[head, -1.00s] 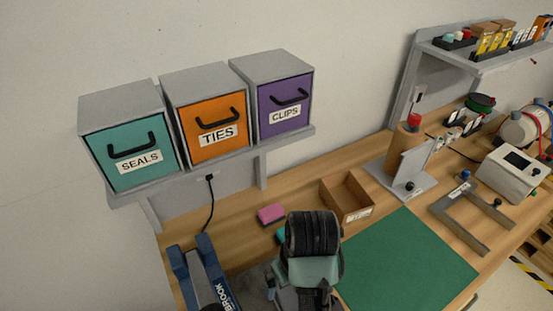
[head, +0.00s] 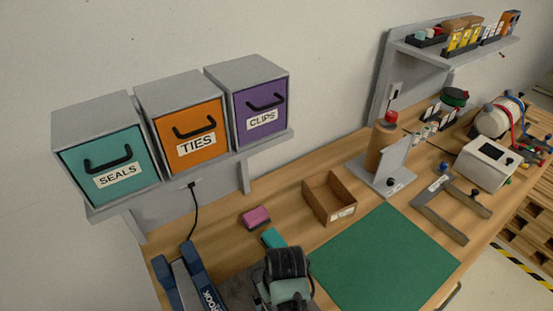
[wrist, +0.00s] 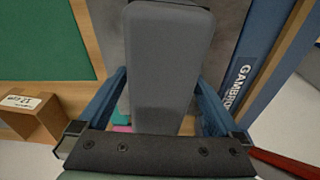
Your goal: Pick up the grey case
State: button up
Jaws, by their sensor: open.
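The grey case (wrist: 168,55) is a long, smooth, rounded block in the wrist view. It lies between the two blue fingers of my gripper (wrist: 160,78). The gripper is open, with a finger on each side of the case; I cannot tell whether either finger touches it. In the head view my arm's end shows at the bottom middle, above the bench, and hides the case and the fingertips.
A blue GAMBROOK tool (head: 187,280) stands close beside the case. A pink block (head: 256,217), a teal block (head: 273,238) and an open cardboard box (head: 320,213) are nearby. The green mat (head: 385,260) is clear. Labelled drawers (head: 190,137) sit above.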

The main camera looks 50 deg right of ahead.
jog(key=shift+f, duration=0.1)
jog(key=shift+c, duration=0.2)
grip_shut()
